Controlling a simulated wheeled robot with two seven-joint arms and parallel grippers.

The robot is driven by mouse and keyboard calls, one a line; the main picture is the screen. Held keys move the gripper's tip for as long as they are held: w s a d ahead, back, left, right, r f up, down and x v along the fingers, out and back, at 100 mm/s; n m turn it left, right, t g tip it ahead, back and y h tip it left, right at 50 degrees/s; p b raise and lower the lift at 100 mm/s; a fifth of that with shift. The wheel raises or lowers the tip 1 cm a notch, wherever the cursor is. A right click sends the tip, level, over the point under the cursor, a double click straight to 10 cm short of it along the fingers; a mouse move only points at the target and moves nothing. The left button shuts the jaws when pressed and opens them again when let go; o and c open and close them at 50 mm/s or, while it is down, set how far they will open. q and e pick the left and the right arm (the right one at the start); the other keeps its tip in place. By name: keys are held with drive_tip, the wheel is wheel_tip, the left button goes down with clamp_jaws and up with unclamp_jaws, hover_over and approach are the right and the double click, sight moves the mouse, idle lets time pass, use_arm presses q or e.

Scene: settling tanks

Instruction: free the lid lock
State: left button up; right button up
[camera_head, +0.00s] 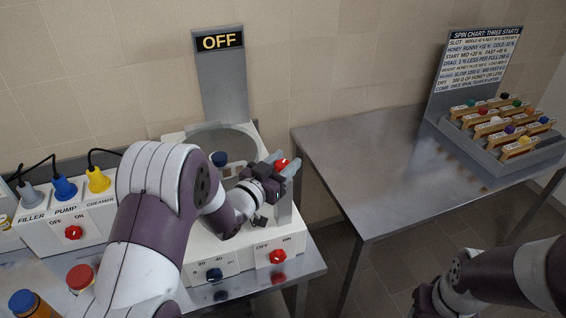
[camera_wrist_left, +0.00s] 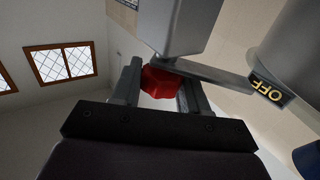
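A white machine with a round grey lid (camera_head: 222,140) stands on the left steel table. A red knob (camera_head: 281,164) sits at the top of a grey post at the machine's right side. My left gripper (camera_head: 280,168) is at this knob, with one finger on each side. In the left wrist view the red knob (camera_wrist_left: 160,82) fills the gap between the fingers of my left gripper (camera_wrist_left: 160,85), which look closed against it. The knob's underside is hidden. My right gripper (camera_head: 428,300) is low at the right, dark and partly cut off; its fingers are not clear.
An OFF sign (camera_head: 222,42) stands behind the machine. A red switch (camera_head: 278,257) and a blue dial (camera_head: 214,275) are on its front. A plug box (camera_head: 60,232) stands at left. The right table (camera_head: 370,165) is mostly bare, with a rack (camera_head: 490,160) at its far end.

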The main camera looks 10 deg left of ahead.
use_arm(q)
clamp_jaws()
drive_tip(key=shift+a+m+h, duration=0.1)
drive_tip(key=shift+m+h, duration=0.2)
drive_tip(key=shift+h, duration=0.2)
drive_tip(key=shift+m+g+h+b, duration=0.5)
drive_tip(key=shift+m+g+h, duration=0.4)
drive_tip(key=shift+h, duration=0.3)
drive_tip(key=shift+r+m+g+h, duration=0.1)
drive_tip(key=shift+m+g+h, duration=2.4)
drive_tip(key=shift+g+h, duration=0.1)
drive_tip(key=shift+g, duration=0.3)
drive_tip(key=o, duration=0.8)
unclamp_jaws()
drive_tip(key=shift+s, duration=0.1)
